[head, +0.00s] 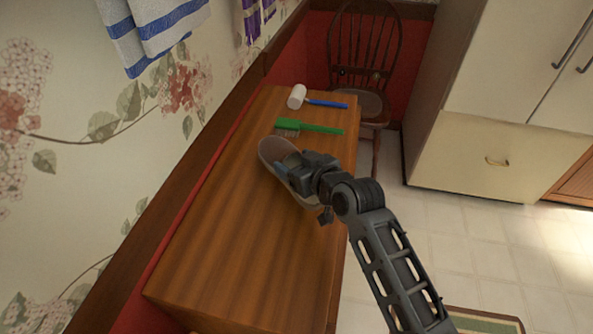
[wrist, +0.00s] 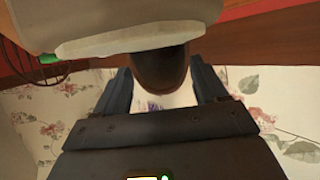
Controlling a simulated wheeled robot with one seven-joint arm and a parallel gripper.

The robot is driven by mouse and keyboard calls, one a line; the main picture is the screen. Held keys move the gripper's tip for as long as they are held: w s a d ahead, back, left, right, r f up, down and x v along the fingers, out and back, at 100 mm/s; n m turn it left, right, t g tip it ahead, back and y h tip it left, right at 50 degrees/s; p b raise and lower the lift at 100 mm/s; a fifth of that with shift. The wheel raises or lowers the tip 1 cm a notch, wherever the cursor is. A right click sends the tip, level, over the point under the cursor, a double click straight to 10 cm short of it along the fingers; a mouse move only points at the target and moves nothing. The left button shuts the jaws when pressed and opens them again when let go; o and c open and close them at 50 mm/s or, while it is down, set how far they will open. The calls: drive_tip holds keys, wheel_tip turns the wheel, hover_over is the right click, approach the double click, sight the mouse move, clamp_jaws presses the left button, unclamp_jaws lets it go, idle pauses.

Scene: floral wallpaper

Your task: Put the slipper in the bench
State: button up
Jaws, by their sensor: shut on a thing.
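The slipper (head: 270,152) is pale grey-beige and long, over the brown wooden bench (head: 220,240) in the head view. My gripper (head: 288,172) is shut on it, and my wrist covers much of its middle. In the wrist view the slipper (wrist: 125,22) fills the top, with a paler edge and a dark brown part between the two fingers of my gripper (wrist: 162,88). I cannot tell whether the slipper touches the bench top or hangs just above it. No opening in the bench shows.
A green brush (head: 310,127) and a white-headed mallet with a blue handle (head: 300,97) lie at the bench's far end. A wooden chair (head: 365,50) stands behind. A cream cabinet (head: 480,160) is at right. The near bench top is clear.

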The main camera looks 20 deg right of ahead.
drive_tip(key=shift+f, duration=1.6)
drive_tip(key=shift+f, duration=0.15)
drive_tip(key=o, duration=1.1)
drive_tip(key=shift+s, duration=0.15)
drive_tip(key=b+v, duration=0.1)
drive_tip(key=v, duration=1.1)
